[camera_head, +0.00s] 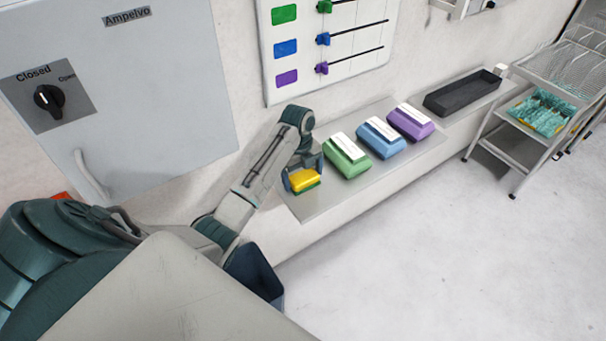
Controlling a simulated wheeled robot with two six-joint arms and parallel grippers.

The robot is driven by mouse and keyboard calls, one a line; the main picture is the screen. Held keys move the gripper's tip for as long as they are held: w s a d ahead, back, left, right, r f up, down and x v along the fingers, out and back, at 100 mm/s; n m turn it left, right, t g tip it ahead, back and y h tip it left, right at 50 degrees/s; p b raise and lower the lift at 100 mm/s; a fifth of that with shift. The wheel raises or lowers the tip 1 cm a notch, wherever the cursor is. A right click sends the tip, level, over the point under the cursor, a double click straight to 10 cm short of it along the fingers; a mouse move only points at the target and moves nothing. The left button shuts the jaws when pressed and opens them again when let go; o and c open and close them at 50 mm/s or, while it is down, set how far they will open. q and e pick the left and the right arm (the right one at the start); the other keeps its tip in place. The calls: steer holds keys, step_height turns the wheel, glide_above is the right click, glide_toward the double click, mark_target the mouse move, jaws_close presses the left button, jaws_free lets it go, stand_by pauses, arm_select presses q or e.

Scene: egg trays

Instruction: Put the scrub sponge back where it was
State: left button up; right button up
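The scrub sponge (304,180), yellow with a green layer along its lower edge, is at the left end of the grey wall shelf. My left gripper (302,176) is at the sponge, with dark fingers at its sides. It appears shut on the sponge. I cannot tell whether the sponge touches the shelf or is held just above it. My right gripper is not in view.
Green (347,156), blue (381,138) and purple (411,122) containers with white tops stand right of the sponge. A black tray (462,93) lies farther along the shelf. A dark blue bin (256,273) is below my arm. A wire cart (548,100) stands at right.

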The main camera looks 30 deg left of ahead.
mark_target(303, 175)
arm_select(q)
steer(key=shift+o, duration=0.3)
steer(key=shift+w, duration=0.1)
steer(key=shift+a+r, duration=0.1)
steer(key=shift+r, duration=0.1)
steer(key=r, duration=0.5)
steer(key=shift+w+a, duration=0.15)
steer(key=shift+a, duration=0.1)
step_height(303, 175, up, 7)
steer(key=p, duration=0.6)
steer(key=shift+w+a+f+p, duration=0.15)
steer(key=shift+a+f+p, duration=0.05)
steer(key=shift+a+p, duration=0.15)
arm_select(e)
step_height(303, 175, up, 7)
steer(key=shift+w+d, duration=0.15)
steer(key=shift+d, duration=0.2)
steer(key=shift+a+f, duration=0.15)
